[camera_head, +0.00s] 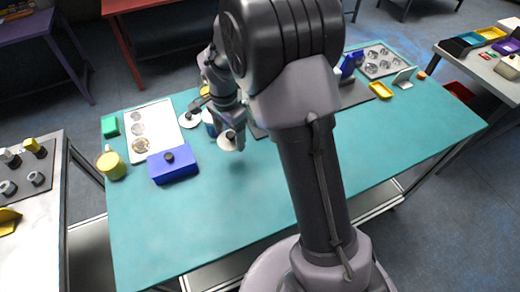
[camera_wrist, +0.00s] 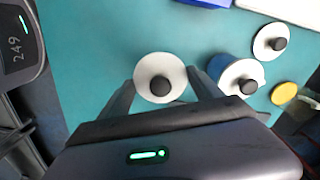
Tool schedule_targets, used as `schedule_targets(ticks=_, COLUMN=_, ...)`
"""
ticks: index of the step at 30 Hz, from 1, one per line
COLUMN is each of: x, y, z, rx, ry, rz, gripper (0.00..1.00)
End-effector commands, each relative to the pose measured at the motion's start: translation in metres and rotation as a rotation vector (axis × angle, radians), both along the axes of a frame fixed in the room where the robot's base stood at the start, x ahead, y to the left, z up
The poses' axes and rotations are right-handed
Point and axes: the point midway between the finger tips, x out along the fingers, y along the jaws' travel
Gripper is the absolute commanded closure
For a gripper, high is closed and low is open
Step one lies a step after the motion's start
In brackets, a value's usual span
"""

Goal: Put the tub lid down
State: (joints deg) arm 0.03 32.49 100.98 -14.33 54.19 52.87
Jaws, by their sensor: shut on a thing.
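The tub lid (camera_wrist: 158,68) is a white disc with a black knob, between the fingers of my gripper (camera_wrist: 160,85) in the wrist view. My gripper is shut on this lid, with a finger at either side of its rim. In the head view the lid (camera_head: 226,142) shows just below my gripper (camera_head: 232,124), over the teal table (camera_head: 240,200). I cannot tell whether it touches the table. A blue tub (camera_wrist: 218,68) with a white, black-knobbed top stands close to the right finger; it is partly hidden in the head view (camera_head: 209,128).
A blue box (camera_head: 173,171), yellow mug (camera_head: 111,166) and white tray (camera_head: 148,125) stand at the left. The table's front middle is clear.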

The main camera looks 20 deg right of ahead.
Motion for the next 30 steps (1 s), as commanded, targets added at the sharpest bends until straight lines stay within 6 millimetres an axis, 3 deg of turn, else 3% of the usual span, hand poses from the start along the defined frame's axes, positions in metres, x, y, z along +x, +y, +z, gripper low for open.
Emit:
schedule_targets(ticks=6, x=-0.001, y=0.000, z=-0.053, rx=0.000, ry=0.005, rz=-0.004, gripper=0.64)
schedule_targets(ticks=15, x=-0.001, y=0.000, z=-0.100, rx=0.001, ry=0.004, rz=-0.004, gripper=0.64)
schedule_targets(ticks=25, x=0.000, y=0.000, z=-0.103, rx=0.000, ry=0.001, rz=-0.003, gripper=0.64)
schedule_targets(ticks=26, x=0.000, y=0.000, z=-0.103, rx=0.000, ry=0.001, rz=-0.003, gripper=0.24)
schedule_targets(ticks=29, x=0.000, y=0.000, z=-0.102, rx=0.000, ry=0.001, rz=-0.003, gripper=0.04)
schedule_targets(ticks=30, x=0.000, y=0.000, z=-0.102, rx=0.000, ry=0.001, rz=-0.003, gripper=0.04)
